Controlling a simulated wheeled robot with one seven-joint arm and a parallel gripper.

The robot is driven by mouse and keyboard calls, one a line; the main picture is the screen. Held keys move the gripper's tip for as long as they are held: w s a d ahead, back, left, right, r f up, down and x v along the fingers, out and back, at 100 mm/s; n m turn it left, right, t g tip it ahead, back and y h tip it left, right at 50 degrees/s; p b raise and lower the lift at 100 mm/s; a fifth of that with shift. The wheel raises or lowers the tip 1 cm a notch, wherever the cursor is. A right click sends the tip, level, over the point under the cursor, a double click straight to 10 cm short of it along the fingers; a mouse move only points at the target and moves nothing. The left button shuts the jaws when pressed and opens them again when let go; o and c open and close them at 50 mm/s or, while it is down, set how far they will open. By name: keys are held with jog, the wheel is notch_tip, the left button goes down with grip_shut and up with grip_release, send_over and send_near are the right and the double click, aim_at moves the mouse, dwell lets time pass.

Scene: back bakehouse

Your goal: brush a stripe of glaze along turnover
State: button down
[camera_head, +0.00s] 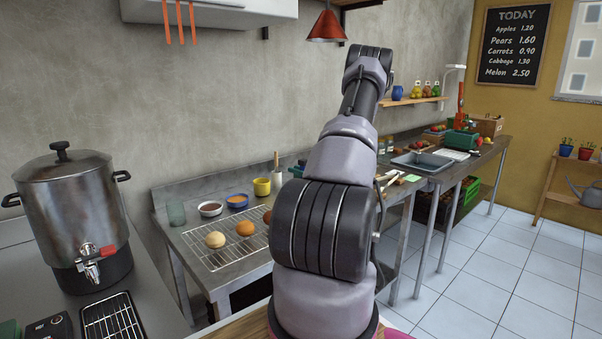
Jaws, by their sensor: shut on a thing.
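My arm fills the middle of the view, and my gripper and whatever it holds are hidden behind it. A wire rack (205,255) on the steel table bears a pale round bun (215,240), an orange-brown bun (245,228) and a browner piece (267,217) partly covered by my arm. I cannot make out a turnover for sure. Behind the rack stand a bowl of dark red filling (210,209), a blue bowl with orange contents (238,201) and a yellow pot (262,187). A pale upright handle (277,160) shows beside the pot; its lower end is unclear.
A green glass (176,213) stands at the table's left end. A large metal urn (75,215) with a red-handled tap is on the left counter. Right of my arm are a green card (412,178) and a sink (421,161). The tiled floor at right is clear.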

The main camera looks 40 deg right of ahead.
jog(key=shift+s+d, duration=0.15)
jog(key=shift+s, duration=2)
jog(key=w, duration=0.4)
jog(key=shift+w+f, duration=0.1)
jog(key=shift+w, duration=0.05)
notch_tip(320, 180, up, 6)
notch_tip(320, 180, up, 3)
dwell(0.6)
